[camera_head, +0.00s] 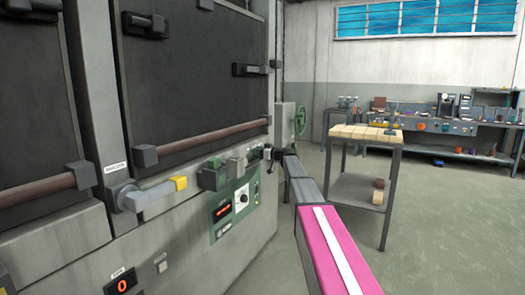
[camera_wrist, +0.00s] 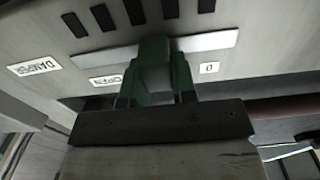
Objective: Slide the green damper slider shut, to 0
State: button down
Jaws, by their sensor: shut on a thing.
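In the wrist view, the green damper slider (camera_wrist: 154,48) stands out from a pale slotted plate (camera_wrist: 101,57), around the middle of its length. My gripper (camera_wrist: 157,84) is shut on the slider, with one finger on each side of its knob. The white OPEN label (camera_wrist: 105,80) is left of the slider, and the 0 label (camera_wrist: 209,68) is right of it. The DAMPER label (camera_wrist: 34,66) is farther left. In the head view, my gripper (camera_head: 268,153) is small at the oven's front right edge, and the slider cannot be made out clearly there.
Dark vent slots (camera_wrist: 134,12) line the panel above the plate.

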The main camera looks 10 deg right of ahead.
jog(key=s+a, duration=0.1)
jog(key=s, duration=0.1)
jog(key=s+a, duration=0.2)
jog(key=shift+s+a, duration=0.15)
jog(key=shift+s, duration=0.1)
jog(key=c, duration=0.9)
grip_release()
send_near(248, 153)
jog(key=v, duration=0.3)
jog(key=shift+s+r, duration=0.1)
jog(key=shift+s, duration=0.25)
